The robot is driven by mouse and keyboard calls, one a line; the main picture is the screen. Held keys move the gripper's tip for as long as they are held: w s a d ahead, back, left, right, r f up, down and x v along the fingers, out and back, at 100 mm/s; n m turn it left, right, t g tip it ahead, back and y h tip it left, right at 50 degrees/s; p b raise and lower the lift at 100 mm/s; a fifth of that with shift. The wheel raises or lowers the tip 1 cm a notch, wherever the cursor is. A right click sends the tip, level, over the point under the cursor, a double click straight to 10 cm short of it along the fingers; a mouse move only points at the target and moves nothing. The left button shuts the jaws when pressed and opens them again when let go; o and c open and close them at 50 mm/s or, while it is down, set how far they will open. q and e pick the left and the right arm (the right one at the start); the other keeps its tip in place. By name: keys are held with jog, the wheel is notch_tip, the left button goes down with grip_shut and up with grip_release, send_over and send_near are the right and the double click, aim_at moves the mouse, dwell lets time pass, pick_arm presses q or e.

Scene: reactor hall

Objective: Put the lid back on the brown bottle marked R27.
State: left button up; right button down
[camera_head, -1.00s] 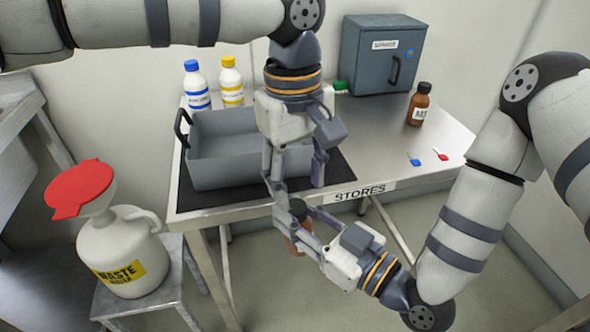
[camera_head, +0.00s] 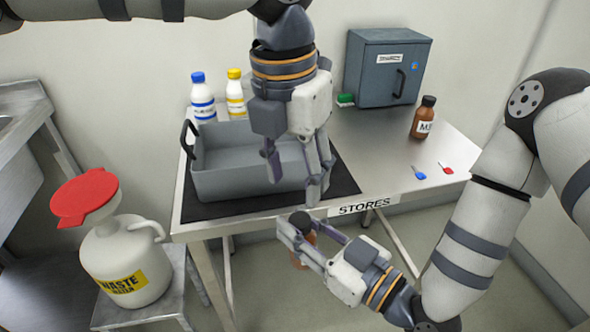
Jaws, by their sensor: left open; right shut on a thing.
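A brown bottle (camera_head: 306,256) is held in front of the stores table's front edge, clear of the table. My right gripper (camera_head: 305,245) is shut on it from the lower right, and the fingers cover much of it. A dark round top, which looks like a lid (camera_head: 300,221), sits at its upper end; I cannot tell how firmly it is seated. The held bottle's label is not readable. My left gripper (camera_head: 296,182) is open and empty above the bottle, fingers pointing down. Another brown bottle (camera_head: 424,119) with a dark cap stands upright on the table; its label seems to start with M.
The stores table (camera_head: 395,150) carries a grey bin (camera_head: 230,185), white bottles with blue (camera_head: 202,100) and yellow (camera_head: 235,95) caps, a grey cabinet (camera_head: 370,75), and blue (camera_head: 418,172) and red (camera_head: 446,168) small items. A waste jug (camera_head: 125,265) with red-lidded funnel stands left.

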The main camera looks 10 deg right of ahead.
aim_at(300, 219)
pick_arm(q)
jog(key=shift+f, duration=0.1)
jog(key=f, duration=0.7)
jog(key=shift+w+d+f, duration=0.2)
jog(key=shift+d+f, duration=0.15)
jog(key=shift+f, duration=0.05)
grip_shut()
jog(key=shift+o, duration=0.4)
grip_release()
